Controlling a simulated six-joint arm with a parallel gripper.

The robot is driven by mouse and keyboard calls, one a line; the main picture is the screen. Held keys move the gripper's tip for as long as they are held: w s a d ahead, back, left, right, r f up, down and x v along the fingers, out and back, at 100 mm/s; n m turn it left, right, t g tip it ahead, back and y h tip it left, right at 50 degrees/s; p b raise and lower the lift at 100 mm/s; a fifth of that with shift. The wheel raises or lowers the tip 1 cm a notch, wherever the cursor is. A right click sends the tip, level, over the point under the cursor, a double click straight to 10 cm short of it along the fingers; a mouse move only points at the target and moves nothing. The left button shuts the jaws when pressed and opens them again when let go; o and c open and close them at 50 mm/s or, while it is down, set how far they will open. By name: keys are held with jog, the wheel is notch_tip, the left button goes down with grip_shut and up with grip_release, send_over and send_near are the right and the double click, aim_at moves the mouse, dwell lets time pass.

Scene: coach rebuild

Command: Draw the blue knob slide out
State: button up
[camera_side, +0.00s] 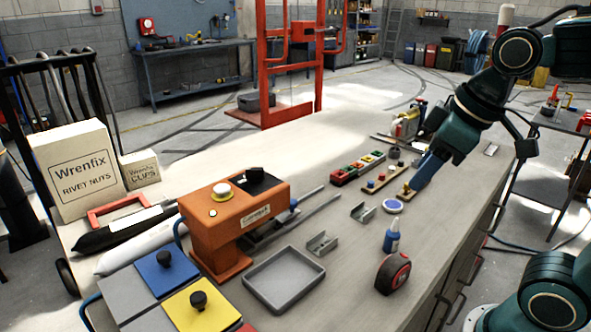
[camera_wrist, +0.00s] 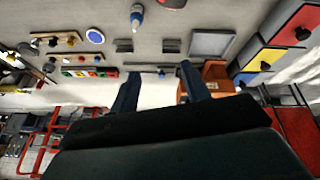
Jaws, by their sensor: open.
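An orange machine (camera_side: 222,222) stands at the left middle of the bench, with a white button and a black knob on top. A small blue knob (camera_side: 293,203) shows at its right side, beside grey rails (camera_side: 318,214) that run out to the right. In the wrist view, the orange machine (camera_wrist: 214,70) is partly hidden behind a finger, and a small blue spot, likely the knob (camera_wrist: 162,73), shows between the fingers. My gripper (camera_side: 417,183) is open and empty, well to the right of the knob, over the wooden peg strip. It also shows in the wrist view (camera_wrist: 160,76).
A wooden peg strip (camera_side: 376,184), a blue-white disc (camera_side: 393,206), a blue bottle (camera_side: 391,237), a tape measure (camera_side: 393,273) and metal brackets (camera_side: 321,243) lie nearby. A grey tray (camera_side: 256,300) and coloured lidded boxes (camera_side: 215,315) are at the front. Cartons (camera_side: 75,172) stand left.

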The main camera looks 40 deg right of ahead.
jog(key=w+r+n+g, duration=0.15)
jog(key=w+n, duration=0.25)
jog(key=w, duration=0.4)
jog(key=n+g, duration=0.3)
jog(key=n, duration=0.8)
send_over(293, 201)
notch_tip(293, 201, down, 7)
jog(key=shift+a, duration=0.1)
notch_tip(293, 201, down, 14)
jog(key=shift+r, duration=0.15)
jog(key=shift+c, duration=0.5)
grip_shut()
